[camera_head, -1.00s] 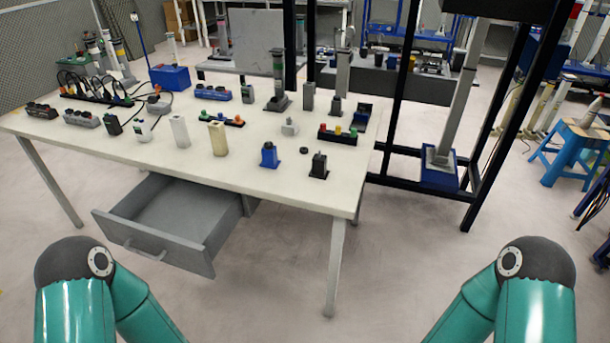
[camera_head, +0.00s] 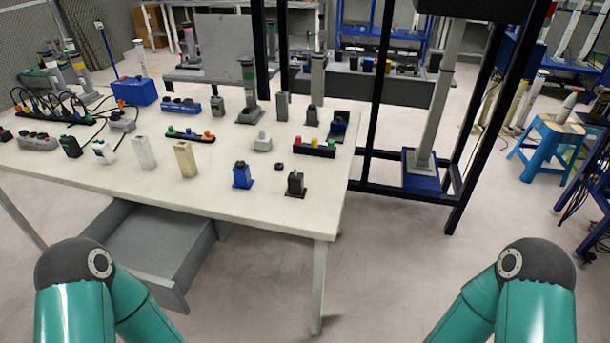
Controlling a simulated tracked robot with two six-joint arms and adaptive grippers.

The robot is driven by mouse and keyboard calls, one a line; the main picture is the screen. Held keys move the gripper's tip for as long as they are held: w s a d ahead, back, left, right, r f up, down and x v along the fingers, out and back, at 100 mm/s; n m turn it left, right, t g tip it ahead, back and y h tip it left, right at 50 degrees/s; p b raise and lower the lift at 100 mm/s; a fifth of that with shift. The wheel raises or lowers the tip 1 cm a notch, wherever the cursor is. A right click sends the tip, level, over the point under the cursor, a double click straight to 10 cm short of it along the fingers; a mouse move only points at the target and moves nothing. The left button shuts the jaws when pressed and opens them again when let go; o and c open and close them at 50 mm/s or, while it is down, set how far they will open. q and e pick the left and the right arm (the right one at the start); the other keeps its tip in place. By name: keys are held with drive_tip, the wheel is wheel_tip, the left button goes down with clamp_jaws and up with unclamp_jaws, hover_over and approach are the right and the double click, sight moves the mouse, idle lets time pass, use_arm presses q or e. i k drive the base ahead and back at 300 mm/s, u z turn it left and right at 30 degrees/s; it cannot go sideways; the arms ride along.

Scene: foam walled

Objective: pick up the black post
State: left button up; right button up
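A small black post (camera_head: 295,183) stands upright on a dark square base near the front right corner of the white table (camera_head: 240,205). A similar blue post (camera_head: 242,175) stands just left of it. A small black round piece (camera_head: 278,166) lies behind and between them. Both my teal arms show only at the bottom corners, apart from the table. My left and right grippers are out of the picture.
A grey drawer (camera_head: 150,245) hangs open under the table front. A strip with coloured knobs (camera_head: 314,148) and a pale block (camera_head: 263,142) lie behind the post. A black frame (camera_head: 455,180) stands right of the table. The floor in front is clear.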

sight(296, 189)
drive_tip(key=z, duration=0.2)
drive_tip(key=i, duration=0.7)
drive_tip(key=u, duration=1.8)
drive_tip(key=k, duration=1.15)
drive_tip(key=z, duration=0.3)
drive_tip(key=i, duration=1)
drive_tip(key=z, duration=0.1)
